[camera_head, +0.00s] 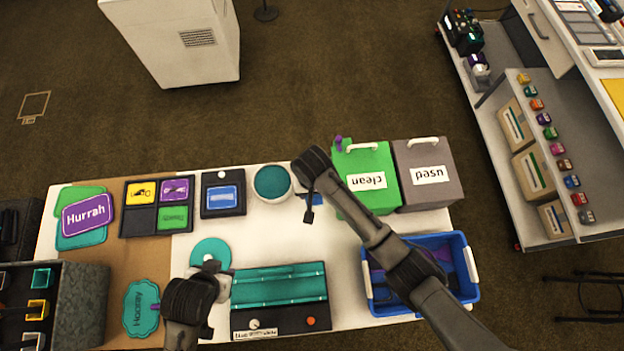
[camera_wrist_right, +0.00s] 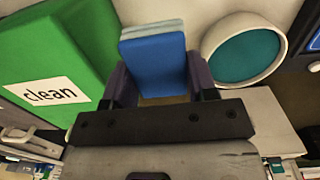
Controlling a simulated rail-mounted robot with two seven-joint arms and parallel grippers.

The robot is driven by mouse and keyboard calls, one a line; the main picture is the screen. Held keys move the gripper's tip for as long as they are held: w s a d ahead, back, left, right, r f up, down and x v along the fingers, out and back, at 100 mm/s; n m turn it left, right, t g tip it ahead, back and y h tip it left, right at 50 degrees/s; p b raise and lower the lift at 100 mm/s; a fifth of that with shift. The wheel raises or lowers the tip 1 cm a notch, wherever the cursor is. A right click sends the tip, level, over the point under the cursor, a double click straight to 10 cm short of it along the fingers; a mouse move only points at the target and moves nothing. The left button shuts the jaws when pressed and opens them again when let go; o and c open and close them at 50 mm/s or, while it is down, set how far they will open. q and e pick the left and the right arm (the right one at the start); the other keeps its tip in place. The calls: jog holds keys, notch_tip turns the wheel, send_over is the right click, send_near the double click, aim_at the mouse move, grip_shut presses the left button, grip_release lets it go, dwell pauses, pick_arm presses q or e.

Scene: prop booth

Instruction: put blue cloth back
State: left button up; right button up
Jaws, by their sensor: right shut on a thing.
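My right gripper (camera_head: 309,208) is over the white table, between the round white dish and the green bin. In the right wrist view the blue cloth (camera_wrist_right: 155,65) is a folded block between the two fingers (camera_wrist_right: 155,90), which are shut on it. A paler layer shows along its far edge. In the head view only a small bit of the blue cloth (camera_head: 315,198) shows beside the gripper. The green bin (camera_head: 355,165) labelled "clean" stands just right of it, and the grey bin (camera_head: 424,160) labelled "used" beyond. My left gripper (camera_head: 213,272) is by a teal disc; its opening is unclear.
The round white dish (camera_head: 287,190) with a teal inside is left of my right gripper. A blue basket (camera_head: 474,262) lies under my right arm. A teal-topped black case (camera_head: 280,318) is at the front. Signs and a divided black tray (camera_head: 157,235) fill the left side.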

jog(key=f, duration=0.2)
jog(key=f+b, duration=0.1)
jog(key=f, duration=0.3)
jog(key=shift+s+a+f+b, duration=0.2)
jog(key=shift+s+f+b, duration=0.05)
jog(key=shift+b, duration=0.05)
jog(key=shift+f, duration=0.7)
notch_tip(320, 180, down, 4)
jog(key=shift+r+b, duration=0.25)
jog(key=shift+b, duration=0.4)
jog(key=shift+f, duration=0.15)
jog(key=o, duration=1)
